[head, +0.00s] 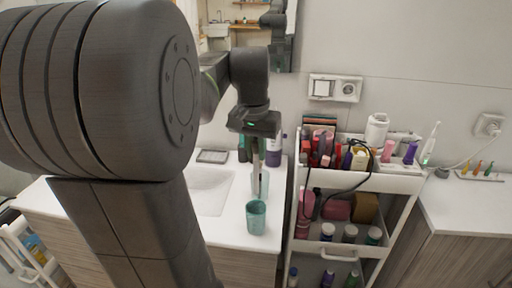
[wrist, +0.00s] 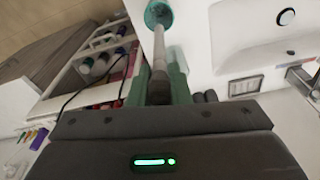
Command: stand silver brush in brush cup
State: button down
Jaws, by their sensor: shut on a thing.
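My gripper (head: 256,160) is shut on the silver brush (head: 256,184) and holds it roughly upright above the counter by the sink. The teal brush cup (head: 256,218) stands on the counter directly below it. In the wrist view the brush (wrist: 159,52) runs from the jaws (wrist: 160,88) toward the mouth of the brush cup (wrist: 158,14). The brush's far end overlaps the cup's rim in that view. I cannot tell whether its tip is inside the cup or just above it.
A white cart (head: 388,182) loaded with cosmetics stands to the right of the cup. The sink basin (head: 208,188) is to the left. A purple bottle (head: 273,152) and green ones stand behind the gripper. The counter's front edge lies close to the cup.

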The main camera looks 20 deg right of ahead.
aim_at(256, 193)
jog(key=shift+f+b, duration=1.5)
jog(key=shift+f, duration=0.45)
jog(key=shift+f+b, duration=1.9)
jog(key=shift+f, duration=1.45)
jog(key=c, duration=1.3)
grip_release()
jog(key=shift+o, duration=0.2)
jog(key=r, duration=0.9)
jog(key=s+a+r+p, duration=0.1)
jog(key=r, duration=0.3)
jog(key=shift+s+r, duration=0.1)
jog(key=shift+r, duration=0.3)
